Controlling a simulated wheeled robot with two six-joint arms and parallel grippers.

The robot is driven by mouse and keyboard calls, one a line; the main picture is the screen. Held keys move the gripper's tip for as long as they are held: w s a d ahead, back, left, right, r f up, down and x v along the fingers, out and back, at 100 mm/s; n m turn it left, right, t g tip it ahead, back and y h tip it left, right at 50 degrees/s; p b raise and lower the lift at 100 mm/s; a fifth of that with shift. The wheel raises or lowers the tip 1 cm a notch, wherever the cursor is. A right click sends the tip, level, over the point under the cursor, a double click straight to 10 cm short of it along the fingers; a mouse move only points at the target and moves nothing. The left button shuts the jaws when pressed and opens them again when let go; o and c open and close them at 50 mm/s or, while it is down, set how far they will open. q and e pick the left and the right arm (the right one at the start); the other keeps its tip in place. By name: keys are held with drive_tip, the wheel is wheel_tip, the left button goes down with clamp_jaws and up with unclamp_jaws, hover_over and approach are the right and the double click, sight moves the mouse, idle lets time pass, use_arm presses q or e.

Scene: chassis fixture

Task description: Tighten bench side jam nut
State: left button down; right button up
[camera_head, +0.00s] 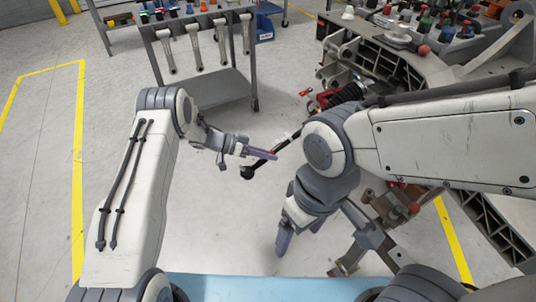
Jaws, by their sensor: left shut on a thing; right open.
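My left gripper (262,154) reaches in from the left, near the middle of the view. It is shut on a thin dark rod with a black ball end (247,172). The rod slants up to the right toward the chassis and passes behind my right arm. My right gripper (299,238) points down, open and empty, lower and to the right of the left one. The chassis fixture (375,60) fills the right side, with a black spring part (346,94) and red fittings near its edge. The jam nut cannot be made out; my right arm covers part of that area.
A grey cart (208,88) with several hanging wrenches (195,47) stands at the back. A blue bin (264,27) is beside it. Metal fixture legs (362,240) stand right of my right gripper. A light blue surface (270,288) lies at the bottom. Left floor is clear.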

idle(0.5)
use_arm(q)
drive_tip(key=c, duration=0.6)
unclamp_jaws()
drive_tip(key=p+v, duration=0.1)
drive_tip(key=v, duration=0.9)
drive_tip(key=shift+w+a, duration=0.15)
drive_tip(key=shift+a, duration=0.15)
